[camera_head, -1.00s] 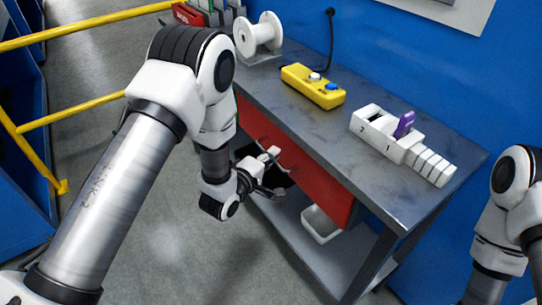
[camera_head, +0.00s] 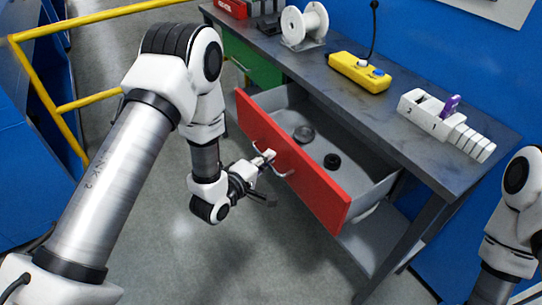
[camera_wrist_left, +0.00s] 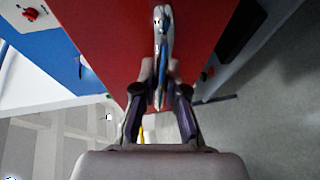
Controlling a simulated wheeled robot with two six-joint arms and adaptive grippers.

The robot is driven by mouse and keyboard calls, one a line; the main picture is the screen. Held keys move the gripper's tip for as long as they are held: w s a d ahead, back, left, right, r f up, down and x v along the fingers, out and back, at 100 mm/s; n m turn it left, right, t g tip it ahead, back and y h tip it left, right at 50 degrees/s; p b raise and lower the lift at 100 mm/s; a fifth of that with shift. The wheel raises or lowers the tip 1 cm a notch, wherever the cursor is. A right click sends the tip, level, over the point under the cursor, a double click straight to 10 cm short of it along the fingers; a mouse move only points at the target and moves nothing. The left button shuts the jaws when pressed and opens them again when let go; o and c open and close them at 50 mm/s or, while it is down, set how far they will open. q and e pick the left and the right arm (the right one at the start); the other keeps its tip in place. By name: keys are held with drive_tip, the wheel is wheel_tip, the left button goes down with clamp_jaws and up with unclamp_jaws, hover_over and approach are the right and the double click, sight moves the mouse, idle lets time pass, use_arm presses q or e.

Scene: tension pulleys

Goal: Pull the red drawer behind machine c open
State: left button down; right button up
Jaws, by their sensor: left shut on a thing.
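The red drawer (camera_head: 312,180) sticks out from under the grey workbench, pulled well open, and its grey inside shows. A dark round part (camera_head: 304,133) and a black ring-like part (camera_head: 332,160) lie in it. My left gripper (camera_head: 267,161) is at the metal handle (camera_head: 284,172) on the drawer's red front. In the left wrist view, the fingers (camera_wrist_left: 160,92) are shut on the handle (camera_wrist_left: 161,50), with the red front behind it. My right arm shows at the right edge, but its gripper is out of view.
The workbench (camera_head: 380,110) carries a white spool (camera_head: 303,25), a yellow control box (camera_head: 358,71) and a white block with a purple piece (camera_head: 449,106). A green drawer (camera_head: 252,62) is shut to the left. Yellow railing (camera_head: 95,98) stands at left. The floor before the drawer is clear.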

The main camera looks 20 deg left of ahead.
use_arm(q)
drive_tip(key=shift+s+a, duration=0.35)
drive_tip(key=shift+s, duration=0.05)
drive_tip(key=c, duration=1.2)
unclamp_jaws()
drive_tip(key=v, duration=0.7)
drive_tip(key=shift+s, duration=0.25)
drive_tip(key=shift+a, duration=0.1)
